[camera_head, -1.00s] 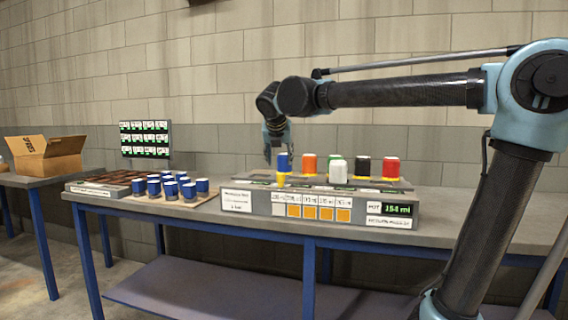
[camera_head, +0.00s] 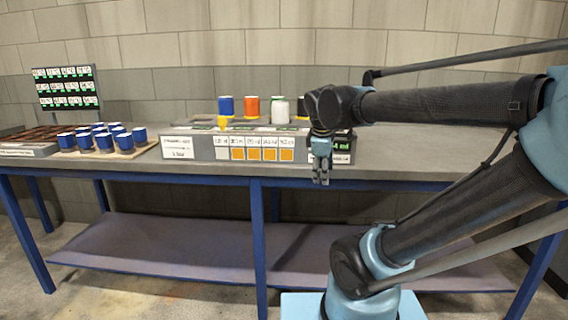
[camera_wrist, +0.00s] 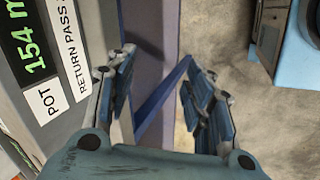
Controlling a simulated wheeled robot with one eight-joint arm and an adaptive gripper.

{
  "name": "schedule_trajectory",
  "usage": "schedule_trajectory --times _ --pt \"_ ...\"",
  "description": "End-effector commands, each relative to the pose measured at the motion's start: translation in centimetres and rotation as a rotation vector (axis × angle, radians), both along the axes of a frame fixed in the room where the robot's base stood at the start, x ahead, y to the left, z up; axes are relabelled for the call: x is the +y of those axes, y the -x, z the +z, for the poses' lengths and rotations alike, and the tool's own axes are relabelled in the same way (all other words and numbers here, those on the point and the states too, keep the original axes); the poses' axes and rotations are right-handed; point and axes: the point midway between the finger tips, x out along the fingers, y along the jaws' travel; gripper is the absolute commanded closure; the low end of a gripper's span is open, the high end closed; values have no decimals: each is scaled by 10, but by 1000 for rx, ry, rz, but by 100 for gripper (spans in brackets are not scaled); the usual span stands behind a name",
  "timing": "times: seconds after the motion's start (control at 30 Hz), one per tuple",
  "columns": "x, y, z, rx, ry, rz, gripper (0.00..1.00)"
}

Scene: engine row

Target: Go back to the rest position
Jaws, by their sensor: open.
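My gripper (camera_head: 321,172) hangs pointing down in front of the right end of the long labelled station. In the wrist view my gripper (camera_wrist: 160,100) has its two fingers spread apart, with nothing between them. Below the fingers I see a blue table leg and the grey floor. The station's display, reading 154 ml, and a label reading POT (camera_wrist: 50,102) show at the left of the wrist view. The arm hides part of the station's right end in the head view.
A blue-legged table (camera_head: 380,172) carries the station (camera_head: 200,147). A blue can (camera_head: 226,105), an orange can (camera_head: 251,106) and a white can (camera_head: 280,110) stand on it. Several blue cups (camera_head: 104,138) stand at left on a board. A sign board (camera_head: 66,88) stands behind. A lower shelf (camera_head: 180,248) runs underneath.

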Motion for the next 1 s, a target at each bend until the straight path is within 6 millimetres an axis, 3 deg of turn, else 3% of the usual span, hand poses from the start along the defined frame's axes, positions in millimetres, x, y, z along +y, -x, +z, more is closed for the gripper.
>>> schedule_trajectory --times 0.03,0.2,0.5,0.7,1.0 --pt "-14 13 -16 10 -41 -111 52" --pt "-44 56 -64 40 -187 -483 52" --pt "-65 118 -134 79 -385 -1026 52" --pt "-66 131 -150 90 -430 -1155 52" --pt "-66 131 -150 91 -432 -1158 52"
